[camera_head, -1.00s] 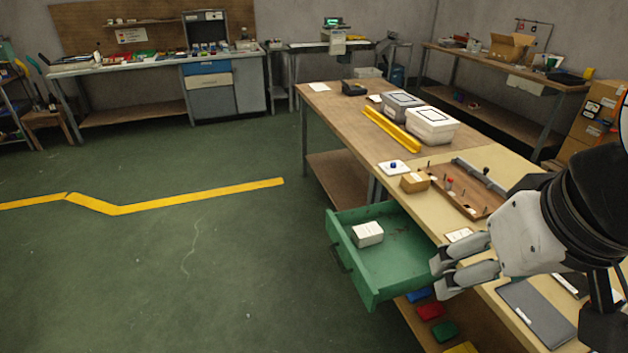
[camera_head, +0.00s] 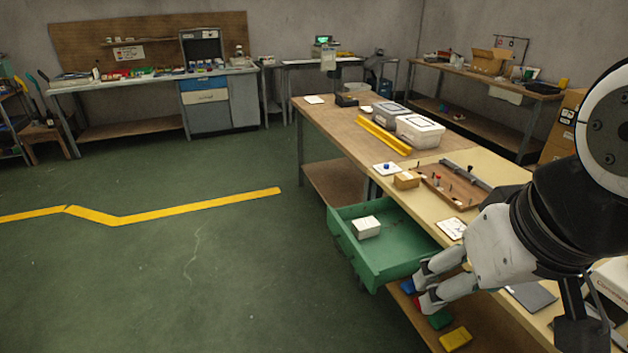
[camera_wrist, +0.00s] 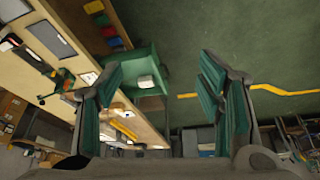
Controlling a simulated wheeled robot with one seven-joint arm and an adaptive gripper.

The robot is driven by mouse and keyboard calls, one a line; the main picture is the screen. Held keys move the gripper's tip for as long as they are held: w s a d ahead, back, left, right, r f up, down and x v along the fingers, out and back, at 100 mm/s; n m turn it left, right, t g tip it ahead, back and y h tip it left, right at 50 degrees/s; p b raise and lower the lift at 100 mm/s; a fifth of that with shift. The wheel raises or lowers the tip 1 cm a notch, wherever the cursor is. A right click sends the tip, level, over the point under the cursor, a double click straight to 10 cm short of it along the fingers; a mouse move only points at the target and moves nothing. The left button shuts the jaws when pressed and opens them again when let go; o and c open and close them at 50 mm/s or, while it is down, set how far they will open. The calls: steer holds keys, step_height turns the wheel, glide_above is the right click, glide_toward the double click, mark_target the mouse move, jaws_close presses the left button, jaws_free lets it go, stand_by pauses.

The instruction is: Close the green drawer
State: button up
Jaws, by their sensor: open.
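The green drawer (camera_head: 392,264) is pulled open from the side of the workbench in the head view. A white box (camera_head: 367,227) lies inside it near its left end. My gripper (camera_head: 420,286) is open and empty. In the head view it appears in front of the bench edge, near the drawer's right end; I cannot tell whether it touches. In the wrist view the drawer (camera_wrist: 139,66) shows beyond my gripper (camera_wrist: 160,88), nearer the left finger, with the white box (camera_wrist: 146,81) in it. The drawer's handle is hard to make out.
The workbench (camera_head: 350,130) carries a wooden tray (camera_head: 440,190), a cardboard box (camera_head: 407,180) and grey-white bins (camera_head: 420,131). Coloured bins, one yellow (camera_head: 456,338), sit on the lower shelf under my gripper. The green floor left of the drawer is clear.

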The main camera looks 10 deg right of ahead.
steer(key=shift+w+f, duration=0.3)
steer(key=shift+f, duration=0.05)
steer(key=c, duration=0.4)
steer(key=w+f+n+b, duration=0.1)
steer(key=w+f+n+g+b, duration=0.1)
steer(key=w+f+b, duration=0.1)
steer(key=shift+w+d+f+g+h, duration=0.1)
steer(key=shift+w+d+g+h, duration=0.1)
steer(key=shift+g+h, duration=0.15)
jaws_close()
steer(key=w+a+f+n+g+h+b, duration=0.3)
steer(key=w+f+n+h+b, duration=0.3)
steer(key=w+f+n+b, duration=0.75)
steer(key=n+t+h+b, duration=0.3)
steer(key=n+h+b, duration=0.25)
steer(key=b, duration=0.25)
glide_toward(368, 284)
steer(key=shift+y, duration=0.4)
steer(key=b+x, duration=0.3)
steer(key=x, duration=0.2)
steer(key=shift+b, duration=0.3)
steer(key=shift+w+d+r, duration=0.1)
steer(key=shift+d, duration=0.35)
